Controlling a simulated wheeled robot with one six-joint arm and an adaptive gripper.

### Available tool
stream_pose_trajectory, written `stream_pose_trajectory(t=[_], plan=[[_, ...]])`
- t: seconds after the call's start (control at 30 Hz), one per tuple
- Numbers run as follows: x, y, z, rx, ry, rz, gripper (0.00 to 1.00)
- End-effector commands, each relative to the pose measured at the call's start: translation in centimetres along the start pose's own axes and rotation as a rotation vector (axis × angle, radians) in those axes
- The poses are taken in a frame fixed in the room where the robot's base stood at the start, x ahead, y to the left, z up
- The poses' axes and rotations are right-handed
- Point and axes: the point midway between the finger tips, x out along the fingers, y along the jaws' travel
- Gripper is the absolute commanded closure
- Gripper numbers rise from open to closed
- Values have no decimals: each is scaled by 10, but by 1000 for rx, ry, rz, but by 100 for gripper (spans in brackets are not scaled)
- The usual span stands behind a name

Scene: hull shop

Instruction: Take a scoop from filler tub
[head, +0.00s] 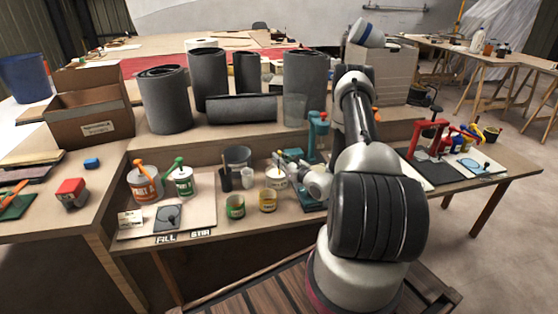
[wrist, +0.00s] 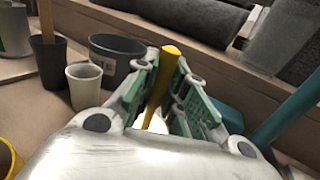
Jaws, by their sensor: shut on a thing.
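My gripper (wrist: 168,88) is shut on a yellow handle (wrist: 171,62), which stands slightly tilted between the green-padded fingers in the wrist view. I take it for the scoop's handle; its lower end is hidden behind my wrist. A white patch shows below the fingers, and I cannot tell if it is filler or a tub. In the head view my gripper (head: 291,168) is low over the bench beside a pale tub (head: 277,182) with a yellowish label, probably the filler tub. Whether the scoop is inside it is hidden.
A dark cup (head: 225,180), a white cup (head: 247,179) and a grey bucket (head: 237,157) stand left of my gripper. A green tin (head: 235,207) and yellow tin (head: 268,201) stand in front. A teal stand (head: 316,135) is close right.

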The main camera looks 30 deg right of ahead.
Motion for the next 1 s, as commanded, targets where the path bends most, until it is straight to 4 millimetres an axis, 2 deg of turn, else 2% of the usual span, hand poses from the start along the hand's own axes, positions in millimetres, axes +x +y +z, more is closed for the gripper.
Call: stream_pose_trajectory(t=[0.17, 1.0], plan=[[0, 0, 4, -1, -1, 0, 97], [0, 0, 69, -1, 0, 0, 97]])
